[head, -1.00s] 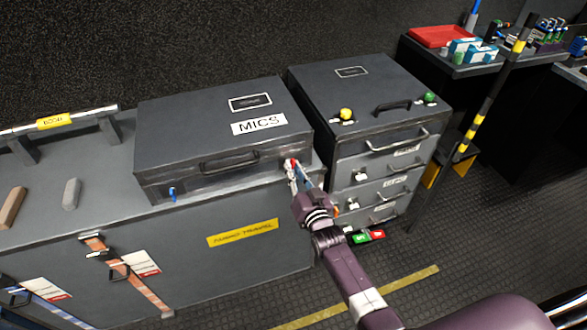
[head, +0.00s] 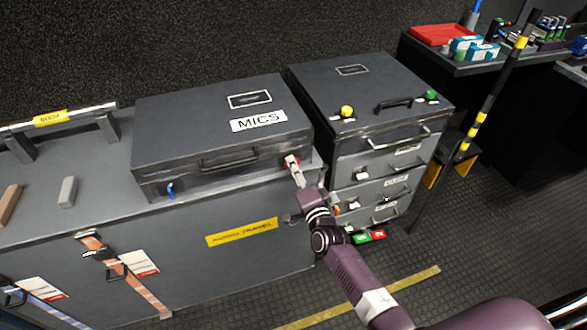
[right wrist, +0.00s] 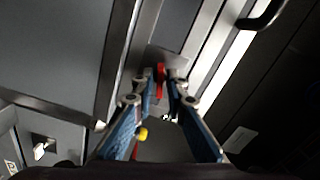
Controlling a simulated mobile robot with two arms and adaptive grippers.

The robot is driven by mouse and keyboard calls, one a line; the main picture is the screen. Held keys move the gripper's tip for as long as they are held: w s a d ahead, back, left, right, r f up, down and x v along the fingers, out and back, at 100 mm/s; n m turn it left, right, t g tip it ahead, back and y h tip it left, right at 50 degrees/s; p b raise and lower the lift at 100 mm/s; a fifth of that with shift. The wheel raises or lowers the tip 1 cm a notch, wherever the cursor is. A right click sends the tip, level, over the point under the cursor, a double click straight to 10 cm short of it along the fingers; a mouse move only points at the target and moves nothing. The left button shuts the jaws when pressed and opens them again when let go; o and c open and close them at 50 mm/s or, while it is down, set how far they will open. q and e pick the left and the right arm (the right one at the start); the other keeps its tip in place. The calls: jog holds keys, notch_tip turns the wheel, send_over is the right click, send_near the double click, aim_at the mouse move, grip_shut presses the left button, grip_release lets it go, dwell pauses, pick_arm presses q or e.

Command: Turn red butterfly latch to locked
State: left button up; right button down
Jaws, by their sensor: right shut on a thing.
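The red butterfly latch (head: 290,162) is on the front right of the grey MICS case (head: 205,130). It is mostly covered by my fingers in the head view. My right gripper (head: 293,165) reaches up to it from the lower right. In the right wrist view the red latch (right wrist: 160,72) stands between the two fingertips (right wrist: 162,80), which are closed on it, with a metal plate behind. The latch's exact angle is hard to tell. A blue latch (head: 170,190) is on the case's front left. My left gripper is not in view.
The case lies on a large grey trunk (head: 190,265) with orange and blue straps. A grey drawer cabinet (head: 370,90) with yellow and green knobs stands close on the right. A black-and-yellow pole (head: 481,115) is farther right. The floor in front is open.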

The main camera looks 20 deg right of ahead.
jog(key=shift+f+m+b, duration=0.1)
jog(key=shift+m+b, duration=0.45)
jog(key=shift+m, duration=1.15)
jog(key=c, duration=2.1)
grip_release()
jog(key=s, duration=1.2)
jog(key=shift+s+d, duration=0.1)
jog(key=shift+d, duration=0.15)
